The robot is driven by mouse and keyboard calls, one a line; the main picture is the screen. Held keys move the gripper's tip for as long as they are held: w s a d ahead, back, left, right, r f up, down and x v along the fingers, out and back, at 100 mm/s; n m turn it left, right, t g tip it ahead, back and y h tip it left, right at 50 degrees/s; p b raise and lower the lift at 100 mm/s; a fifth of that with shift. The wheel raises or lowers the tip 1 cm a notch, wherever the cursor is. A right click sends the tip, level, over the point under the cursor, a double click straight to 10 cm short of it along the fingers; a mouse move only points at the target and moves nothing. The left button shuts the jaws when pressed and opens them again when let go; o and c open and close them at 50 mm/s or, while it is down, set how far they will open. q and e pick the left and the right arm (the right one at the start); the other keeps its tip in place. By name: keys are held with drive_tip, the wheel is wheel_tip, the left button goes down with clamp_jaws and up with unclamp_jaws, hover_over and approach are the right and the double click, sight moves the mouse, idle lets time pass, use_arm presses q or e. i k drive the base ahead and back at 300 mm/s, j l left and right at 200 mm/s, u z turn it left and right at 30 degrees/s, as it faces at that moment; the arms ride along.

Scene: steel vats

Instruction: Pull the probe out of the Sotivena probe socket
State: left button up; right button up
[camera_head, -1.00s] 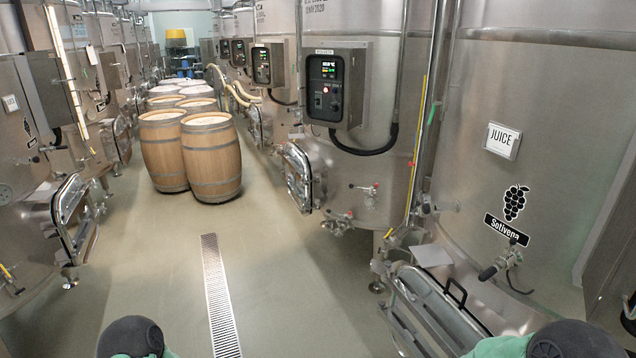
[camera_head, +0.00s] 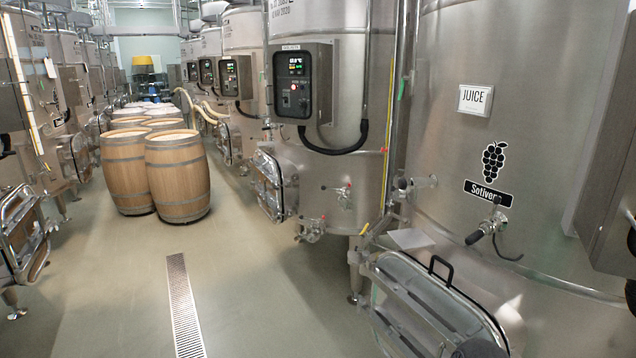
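The Sotivena tank (camera_head: 440,130) is the large steel vat on the right, with a grape sticker and a black "Sotivena" label (camera_head: 488,193). Just below the label, the probe (camera_head: 475,237) sticks out of the tank wall toward the lower left. It has a dark handle end, and a thin black cable curls down to its right. Its inner end is seated at the metal fitting of the socket (camera_head: 494,223), close under the label.
A tank hatch with a black handle (camera_head: 440,268) juts out below and left of the probe. A grey box (camera_head: 610,150) is at the right edge. Wooden barrels (camera_head: 180,175) stand on the left. The floor around the drain grate (camera_head: 183,305) is clear.

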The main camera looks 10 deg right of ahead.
sight(474, 237)
drive_tip(key=z, duration=1.2)
